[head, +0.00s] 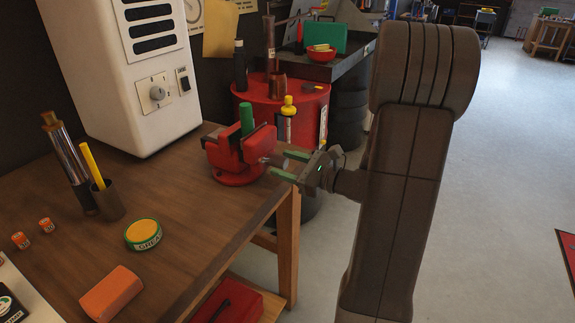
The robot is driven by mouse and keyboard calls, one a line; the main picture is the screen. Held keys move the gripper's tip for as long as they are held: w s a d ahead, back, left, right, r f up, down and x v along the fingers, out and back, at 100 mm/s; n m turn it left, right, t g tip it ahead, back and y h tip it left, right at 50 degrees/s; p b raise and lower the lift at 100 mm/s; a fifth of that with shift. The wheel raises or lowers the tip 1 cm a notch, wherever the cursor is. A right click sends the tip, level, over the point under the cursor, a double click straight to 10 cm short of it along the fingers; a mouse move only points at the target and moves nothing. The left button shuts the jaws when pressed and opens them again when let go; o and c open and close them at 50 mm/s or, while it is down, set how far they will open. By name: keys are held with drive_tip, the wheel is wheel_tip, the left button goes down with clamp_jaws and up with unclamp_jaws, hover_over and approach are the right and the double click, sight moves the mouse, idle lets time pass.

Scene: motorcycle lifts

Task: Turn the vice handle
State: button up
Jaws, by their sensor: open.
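The red vice (236,160) stands at the right edge of the wooden bench. A green cylinder stands upright at its jaws (246,119). The vice handle (268,162) seems to be a small grey part at the vice's right side, partly hidden by my gripper. My gripper (283,165) is open, with its two green-tipped fingers pointing left towards the vice's handle side. The fingers are at or very near the handle; I cannot tell whether they touch it or stand around it.
The bench (185,190) also bears a white heater-like box (150,75), a cup with a yellow stick (108,200), a round grease tin (143,234) and an orange block (111,293). A red drum (262,105) stands behind the vice. Open floor lies to the right.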

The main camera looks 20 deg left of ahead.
drive_tip(key=s+d, duration=0.1)
drive_tip(key=d, duration=1.2)
drive_tip(key=shift+d+b, duration=0.4)
drive_tip(key=shift+b, duration=0.05)
drive_tip(key=shift+a, duration=0.1)
drive_tip(key=a, duration=0.9)
drive_tip(key=w+a+p, duration=0.1)
drive_tip(key=a, duration=0.3)
drive_tip(key=shift+a+r, duration=0.1)
drive_tip(key=shift+a, duration=0.3)
drive_tip(key=shift+d, duration=0.1)
